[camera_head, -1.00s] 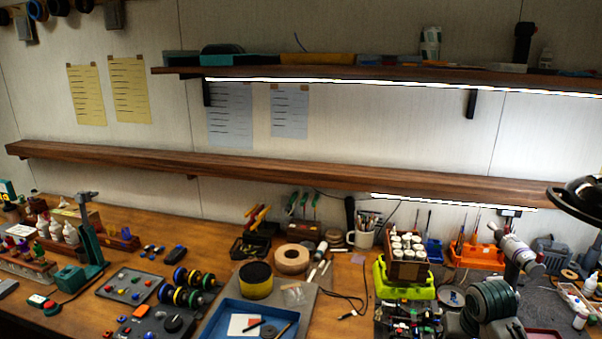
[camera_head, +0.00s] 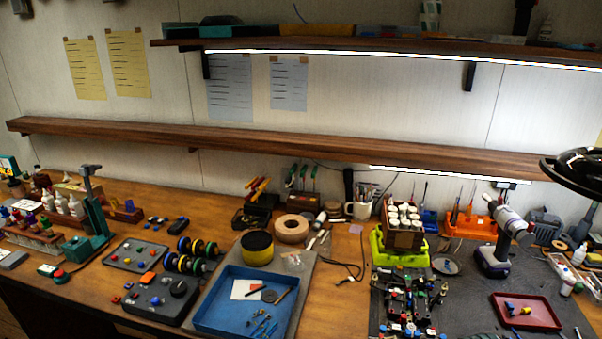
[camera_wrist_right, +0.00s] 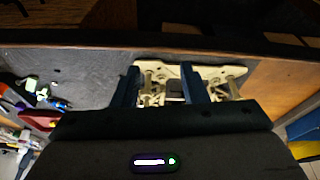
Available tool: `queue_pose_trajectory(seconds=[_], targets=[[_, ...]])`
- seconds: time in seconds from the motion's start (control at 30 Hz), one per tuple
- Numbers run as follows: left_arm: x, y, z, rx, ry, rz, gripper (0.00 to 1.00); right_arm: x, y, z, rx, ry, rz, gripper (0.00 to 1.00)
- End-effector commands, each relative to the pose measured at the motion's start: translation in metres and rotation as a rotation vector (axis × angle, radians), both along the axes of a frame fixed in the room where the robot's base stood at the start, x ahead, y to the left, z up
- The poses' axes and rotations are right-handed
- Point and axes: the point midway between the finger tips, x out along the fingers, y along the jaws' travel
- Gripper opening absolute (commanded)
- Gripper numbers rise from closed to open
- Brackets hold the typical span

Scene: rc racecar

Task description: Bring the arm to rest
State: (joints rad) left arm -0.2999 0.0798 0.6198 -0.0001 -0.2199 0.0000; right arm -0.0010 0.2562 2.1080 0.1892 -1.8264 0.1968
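In the right wrist view, my right gripper (camera_wrist_right: 163,78) shows two dark blue fingers set well apart, so it is open. A cream-coloured part (camera_wrist_right: 155,72) with open frames at both ends shows beyond and between the fingers. I see no clear grip on it, and the gripper body hides its near side. In the head view neither gripper shows. A dark car chassis (camera_head: 412,300) with red, blue and green bits lies on the grey mat at the lower middle right.
A blue tray (camera_head: 210,318) with small tools lies left of the chassis, and a red tray (camera_head: 540,323) lies right of it. A black lamp (camera_head: 578,170) overhangs at right.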

Motion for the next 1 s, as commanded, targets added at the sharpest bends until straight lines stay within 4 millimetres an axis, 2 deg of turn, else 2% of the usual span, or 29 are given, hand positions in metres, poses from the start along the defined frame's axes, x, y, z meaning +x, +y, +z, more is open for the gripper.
queue_pose_trajectory(seconds=[0.03,0.2,0.4,0.8,1.0], targets=[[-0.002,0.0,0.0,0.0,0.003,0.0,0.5,-0.023,0.007,-0.011,-0.001,0.004,0.02,0.4],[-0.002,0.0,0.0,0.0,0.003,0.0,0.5,-0.088,0.025,-0.026,-0.019,-0.01,0.082,0.4],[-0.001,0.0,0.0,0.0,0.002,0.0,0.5,-0.133,0.035,-0.027,-0.035,-0.024,0.12,0.4],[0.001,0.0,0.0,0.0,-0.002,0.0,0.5,-0.193,0.043,-0.017,-0.061,-0.037,0.161,0.4],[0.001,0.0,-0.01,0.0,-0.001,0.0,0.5,-0.178,0.039,-0.072,-0.06,-0.021,0.157,0.4]])
